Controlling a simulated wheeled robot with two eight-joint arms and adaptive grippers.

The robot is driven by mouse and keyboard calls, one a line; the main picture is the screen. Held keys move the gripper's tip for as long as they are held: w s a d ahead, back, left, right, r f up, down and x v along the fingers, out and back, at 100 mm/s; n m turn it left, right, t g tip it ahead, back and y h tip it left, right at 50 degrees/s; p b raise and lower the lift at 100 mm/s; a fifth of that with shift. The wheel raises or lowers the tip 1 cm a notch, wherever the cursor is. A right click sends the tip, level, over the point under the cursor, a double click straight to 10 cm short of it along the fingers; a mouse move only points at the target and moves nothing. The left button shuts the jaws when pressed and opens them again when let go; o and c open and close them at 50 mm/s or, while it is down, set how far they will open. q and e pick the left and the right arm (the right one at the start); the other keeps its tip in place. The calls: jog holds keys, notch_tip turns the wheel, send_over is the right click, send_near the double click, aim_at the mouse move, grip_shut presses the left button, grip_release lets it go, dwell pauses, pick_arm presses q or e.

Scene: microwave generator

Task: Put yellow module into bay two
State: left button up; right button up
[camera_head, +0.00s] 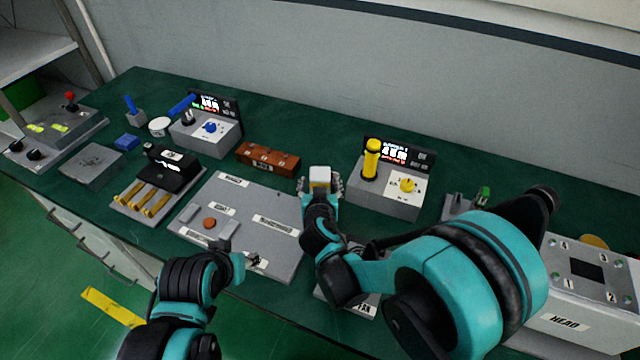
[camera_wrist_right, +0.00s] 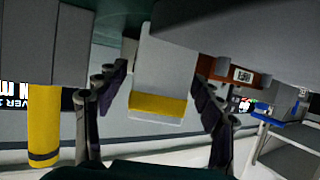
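A pale block with a yellow band, which looks like the yellow module (camera_head: 320,176), stands upright between the fingers of my right gripper (camera_head: 321,187). In the right wrist view, the module (camera_wrist_right: 160,80) shows a white body with a yellow strip. The finger pads of my right gripper (camera_wrist_right: 160,72) lie along both its sides and appear to grip it. My left gripper (camera_head: 240,250) is low over the front of the grey plate, and its finger opening is unclear. I cannot make out which place is bay two.
A brown slotted block (camera_head: 268,158) stands behind the grey plate (camera_head: 262,205). A unit with a yellow cylinder (camera_head: 371,160) is right of my right gripper. A unit with a blue knob (camera_head: 207,132) is back left. A numbered white box (camera_head: 590,285) is far right.

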pick_arm(q)
jog(key=shift+r, duration=0.15)
pick_arm(e)
jog(key=shift+r, duration=0.15)
pick_arm(q)
jog(key=shift+r+p, duration=0.15)
jog(key=shift+p, duration=0.15)
pick_arm(e)
jog(key=shift+s+r, duration=0.15)
jog(key=shift+s, duration=0.15)
jog(key=p+v, duration=0.3)
jog(key=v, duration=0.7)
jog(key=shift+r, duration=0.1)
pick_arm(q)
notch_tip(320, 180, up, 3)
jog(key=shift+r, duration=0.15)
pick_arm(e)
jog(key=shift+s+d+r, duration=0.1)
jog(key=shift+s+r, duration=0.05)
jog(key=shift+s, duration=0.45)
